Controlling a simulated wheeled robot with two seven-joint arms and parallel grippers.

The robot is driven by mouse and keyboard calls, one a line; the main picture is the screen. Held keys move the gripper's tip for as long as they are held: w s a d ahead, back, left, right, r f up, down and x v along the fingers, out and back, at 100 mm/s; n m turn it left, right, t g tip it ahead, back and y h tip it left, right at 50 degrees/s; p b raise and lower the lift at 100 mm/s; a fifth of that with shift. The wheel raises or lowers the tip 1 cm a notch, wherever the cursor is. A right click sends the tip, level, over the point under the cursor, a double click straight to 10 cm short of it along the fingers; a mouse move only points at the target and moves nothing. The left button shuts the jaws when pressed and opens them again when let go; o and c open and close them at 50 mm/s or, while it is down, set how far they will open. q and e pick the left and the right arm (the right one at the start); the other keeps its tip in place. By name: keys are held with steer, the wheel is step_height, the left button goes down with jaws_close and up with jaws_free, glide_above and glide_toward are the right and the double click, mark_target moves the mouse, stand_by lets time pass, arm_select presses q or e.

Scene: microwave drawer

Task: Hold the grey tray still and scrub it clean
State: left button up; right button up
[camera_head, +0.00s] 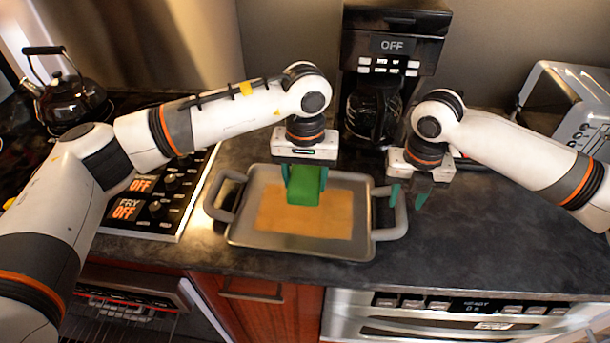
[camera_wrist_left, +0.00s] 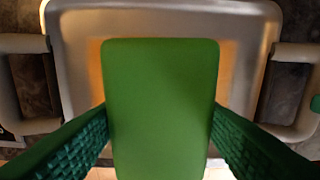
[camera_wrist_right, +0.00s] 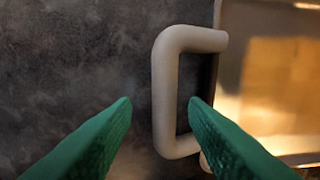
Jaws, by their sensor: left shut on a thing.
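The grey tray (camera_head: 262,237) lies on the dark counter, with a handle at each side and an orange-brown stain (camera_head: 338,215) over its middle. My left gripper (camera_head: 306,182) is shut on a green sponge (camera_head: 303,192), above the stained middle; I cannot tell if the sponge touches the tray. The sponge fills the middle of the left wrist view (camera_wrist_left: 162,110) and hides part of the stain. My right gripper (camera_head: 408,198) is open at the tray's right handle (camera_head: 398,222). In the right wrist view the handle's outer bar (camera_wrist_right: 165,95) shows between the fingertips.
A coffee maker (camera_head: 390,70) stands behind the tray. A stove with knobs (camera_head: 172,182) is to the left, with a black kettle (camera_head: 70,95) on it. A toaster (camera_head: 570,105) stands at the back right. The counter (camera_head: 480,230) right of the tray is clear.

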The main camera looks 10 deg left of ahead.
mark_target(403, 207)
steer(key=shift+f, duration=1.85)
jaws_close()
steer(key=shift+o, duration=1.1)
jaws_free()
jaws_close()
